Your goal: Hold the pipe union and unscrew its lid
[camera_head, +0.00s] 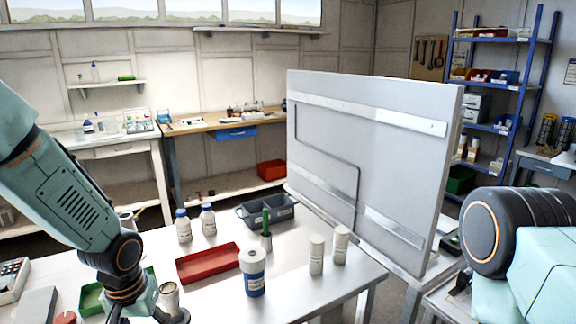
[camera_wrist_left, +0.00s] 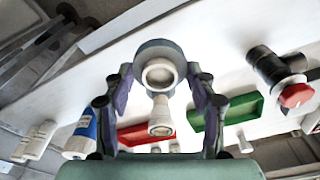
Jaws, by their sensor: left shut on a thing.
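My left gripper (camera_wrist_left: 160,78) is shut on the pipe union (camera_wrist_left: 158,52), a round grey body with a pale ring around its end, seen nearly end-on between the two fingers. A cream cylindrical piece (camera_wrist_left: 160,118) shows just below it in the left wrist view; I cannot tell whether it is joined to the union or separate. In the head view the left gripper (camera_head: 155,314) is low at the bottom edge, beside a beige-grey cylinder (camera_head: 170,296) that looks like the union. The lid cannot be made out clearly. My right arm enters at the right, but its gripper is out of view.
On the white table (camera_head: 205,300) are a red tray (camera_head: 208,263), a green tray (camera_head: 92,298), a blue-labelled bottle (camera_head: 253,273), white bottles (camera_head: 316,255) and a grey bin (camera_head: 283,212). A tall grey panel (camera_head: 400,165) stands behind the table's right side.

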